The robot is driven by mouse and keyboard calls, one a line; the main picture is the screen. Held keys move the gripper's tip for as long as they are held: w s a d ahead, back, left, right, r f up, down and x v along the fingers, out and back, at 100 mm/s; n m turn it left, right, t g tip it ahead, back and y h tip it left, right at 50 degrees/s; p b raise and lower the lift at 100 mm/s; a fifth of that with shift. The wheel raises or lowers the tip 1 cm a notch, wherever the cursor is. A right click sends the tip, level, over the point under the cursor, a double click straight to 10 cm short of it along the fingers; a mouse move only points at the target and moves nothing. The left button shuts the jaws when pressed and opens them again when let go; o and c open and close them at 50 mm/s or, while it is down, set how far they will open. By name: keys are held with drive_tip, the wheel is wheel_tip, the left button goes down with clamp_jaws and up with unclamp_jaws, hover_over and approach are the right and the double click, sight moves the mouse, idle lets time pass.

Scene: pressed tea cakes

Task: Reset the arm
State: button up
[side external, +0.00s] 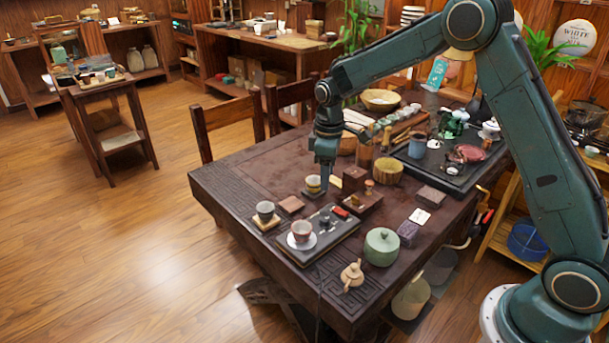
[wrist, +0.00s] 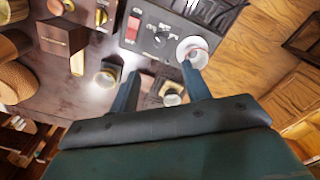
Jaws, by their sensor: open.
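My gripper (side external: 325,178) points down above the dark carved table (side external: 240,165), close to a cup with a yellowish band (side external: 313,184). In the wrist view its two fingers (wrist: 160,72) are spread apart with nothing held between them. Flat brown squares lie on the table, one (side external: 290,204) left of the gripper and another (side external: 432,196) to the right. A brown block (side external: 354,180) stands just right of the gripper. I cannot tell whether my fingertips touch the table.
The table's left part is fairly clear.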

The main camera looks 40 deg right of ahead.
drive_tip(key=shift+r, duration=0.15)
drive_tip(key=s+a+r+m+t, duration=0.2)
drive_tip(key=s+r+m+t, duration=0.1)
drive_tip(key=s+r, duration=1.3)
drive_tip(key=s+r+m+t, duration=0.1)
drive_tip(key=s+m, duration=0.3)
drive_tip(key=s, duration=1.2)
drive_tip(key=shift+s+a+r+t, duration=0.15)
drive_tip(key=shift+s+r+t, duration=0.2)
drive_tip(key=shift+t, duration=0.45)
